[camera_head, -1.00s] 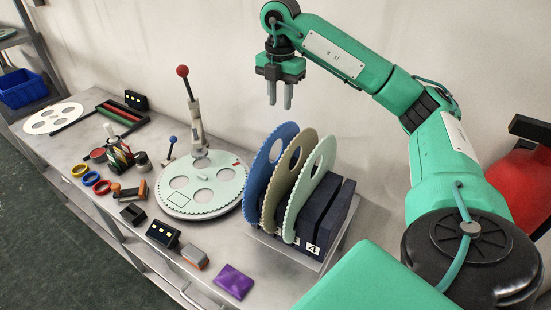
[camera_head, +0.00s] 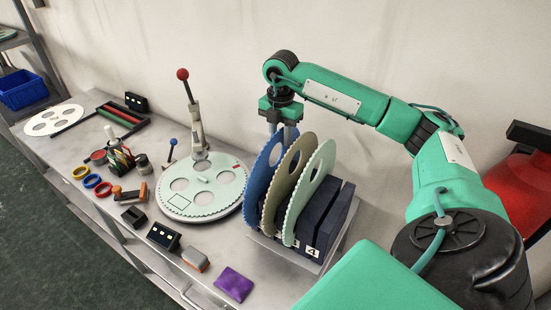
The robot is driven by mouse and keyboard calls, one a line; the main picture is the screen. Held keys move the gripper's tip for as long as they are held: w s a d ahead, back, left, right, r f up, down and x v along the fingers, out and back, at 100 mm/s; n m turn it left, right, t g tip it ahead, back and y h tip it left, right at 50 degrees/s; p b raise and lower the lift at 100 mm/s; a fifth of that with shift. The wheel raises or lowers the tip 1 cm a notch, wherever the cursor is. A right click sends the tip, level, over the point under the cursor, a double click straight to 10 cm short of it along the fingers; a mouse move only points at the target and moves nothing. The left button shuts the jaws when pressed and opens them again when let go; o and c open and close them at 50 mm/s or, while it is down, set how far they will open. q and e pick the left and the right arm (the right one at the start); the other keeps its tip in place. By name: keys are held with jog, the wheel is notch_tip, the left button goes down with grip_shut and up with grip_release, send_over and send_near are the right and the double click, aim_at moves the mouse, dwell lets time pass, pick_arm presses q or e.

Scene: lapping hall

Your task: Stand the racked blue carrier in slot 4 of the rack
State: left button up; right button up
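The blue carrier (camera_head: 256,180) is a thin toothed disc standing upright in the left part of the dark rack (camera_head: 335,215). A tan carrier (camera_head: 277,188) and a pale green carrier (camera_head: 307,190) stand close beside it to the right. The label 4 (camera_head: 312,252) is on the rack's front right, and the slot space right of the pale green carrier looks empty. My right gripper (camera_head: 281,132) points down at the top of the blue carrier. Its fingers are apart; their tips are partly hidden by the carriers, so contact is unclear. My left gripper is out of view.
A round plate with a pale green holed disc (camera_head: 203,190) and a red-knobbed lever (camera_head: 192,105) stand left of the rack. A purple pouch (camera_head: 234,284) lies in front. A wall runs behind the bench.

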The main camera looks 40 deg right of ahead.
jog(key=shift+f, duration=0.5)
grip_shut()
jog(key=shift+r, duration=0.1)
dwell(1.0)
